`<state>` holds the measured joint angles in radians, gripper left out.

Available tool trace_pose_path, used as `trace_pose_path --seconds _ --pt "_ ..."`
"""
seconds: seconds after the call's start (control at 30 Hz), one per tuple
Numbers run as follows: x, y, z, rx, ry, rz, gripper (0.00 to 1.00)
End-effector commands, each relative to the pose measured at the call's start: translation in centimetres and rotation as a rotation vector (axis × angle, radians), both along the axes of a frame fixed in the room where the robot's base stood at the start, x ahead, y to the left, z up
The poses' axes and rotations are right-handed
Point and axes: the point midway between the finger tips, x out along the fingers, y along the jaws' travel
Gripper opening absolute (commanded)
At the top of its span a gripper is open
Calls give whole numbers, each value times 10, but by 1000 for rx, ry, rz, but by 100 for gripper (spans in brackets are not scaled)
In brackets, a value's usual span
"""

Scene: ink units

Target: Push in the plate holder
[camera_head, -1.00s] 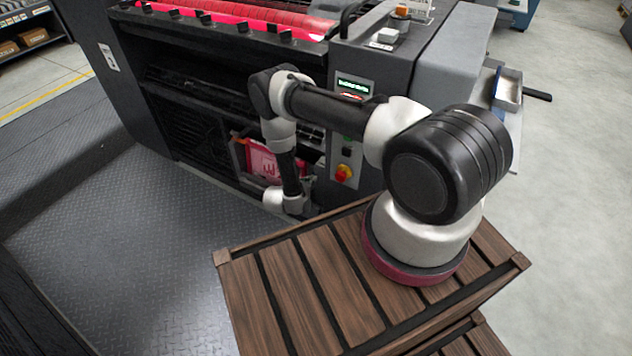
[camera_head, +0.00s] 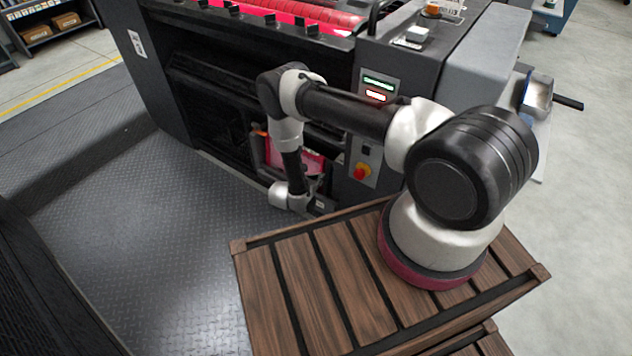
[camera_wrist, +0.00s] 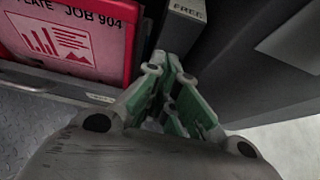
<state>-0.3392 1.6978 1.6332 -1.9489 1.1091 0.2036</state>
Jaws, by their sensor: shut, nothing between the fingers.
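The plate holder (camera_head: 300,160) is in the lower opening of the press. It carries a red plate marked "PLATE JOB 904", and my arm partly covers it in the head view. In the wrist view the red plate (camera_wrist: 70,40) is at the upper left. My gripper (camera_wrist: 172,62) is shut and empty, with green-padded fingers, to the right of the plate. Its fingertips are just below a grey block with a "FREE" label (camera_wrist: 188,9); I cannot tell whether they touch it. In the head view the fingers are too small to make out.
A slatted wooden platform (camera_head: 275,285) is under my arm's base. The metal floor (camera_head: 160,220) to the left is clear.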

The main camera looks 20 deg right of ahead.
Motion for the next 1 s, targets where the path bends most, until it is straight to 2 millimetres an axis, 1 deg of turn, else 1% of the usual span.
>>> trace_pose_path --seconds 0.03,0.23,0.4,0.6,1.0 --pt "5 -10 -6 0 0 -5 0" --pt "26 -39 -27 0 0 -4 0" --pt "41 -59 -26 0 -1 -3 0" --pt "48 -69 -26 1 0 -1 0" --pt "50 -71 -26 0 0 -1 0"
